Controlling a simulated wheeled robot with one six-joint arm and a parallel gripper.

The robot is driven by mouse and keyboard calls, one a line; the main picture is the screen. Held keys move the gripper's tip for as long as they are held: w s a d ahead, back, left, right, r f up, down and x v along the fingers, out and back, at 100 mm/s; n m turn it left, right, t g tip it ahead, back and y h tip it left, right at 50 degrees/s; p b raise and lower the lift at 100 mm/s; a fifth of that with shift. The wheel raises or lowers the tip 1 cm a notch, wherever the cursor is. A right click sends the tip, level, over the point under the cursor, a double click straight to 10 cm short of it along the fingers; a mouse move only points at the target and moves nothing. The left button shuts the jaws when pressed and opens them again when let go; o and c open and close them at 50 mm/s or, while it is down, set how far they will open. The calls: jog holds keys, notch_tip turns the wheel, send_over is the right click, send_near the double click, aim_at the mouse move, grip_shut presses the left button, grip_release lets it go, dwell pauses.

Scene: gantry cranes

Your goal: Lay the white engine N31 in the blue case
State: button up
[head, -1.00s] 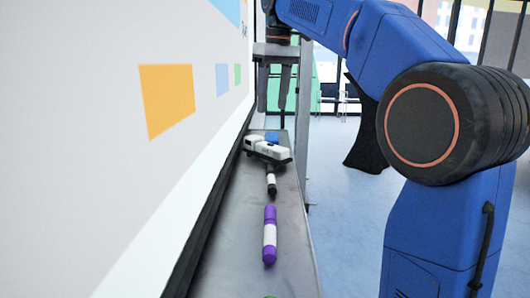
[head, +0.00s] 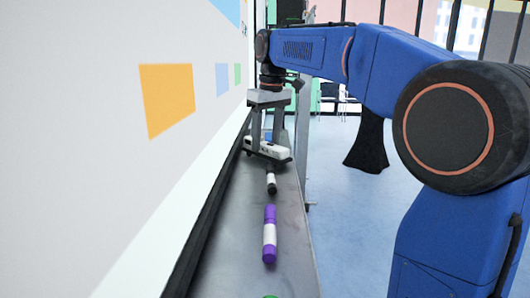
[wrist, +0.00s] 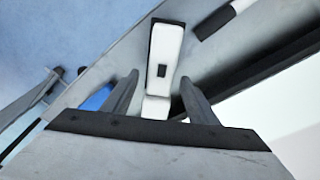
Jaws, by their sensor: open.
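The white engine N31 (head: 267,149) lies on the narrow grey ledge below the whiteboard, its black underside showing. It also shows in the wrist view (wrist: 164,58), with a dark square on its white roof. My gripper (head: 266,126) is open and points down over the engine. In the wrist view my gripper's fingers (wrist: 160,92) stand apart on either side of the engine's near end; I cannot tell whether they touch it. The blue case is mostly hidden behind engine and gripper; a blue patch of it (wrist: 97,98) shows beside the left finger in the wrist view.
A black-and-white marker (head: 271,183) and a purple-and-white marker (head: 269,235) lie on the ledge nearer the camera. The whiteboard (head: 130,150) rises along the ledge's left side. The right side drops to open blue floor (head: 350,220).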

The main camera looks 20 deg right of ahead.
aim_at(266, 143)
jog(key=shift+f, duration=0.2)
grip_shut()
notch_tip(266, 143, up, 10)
dwell(0.7)
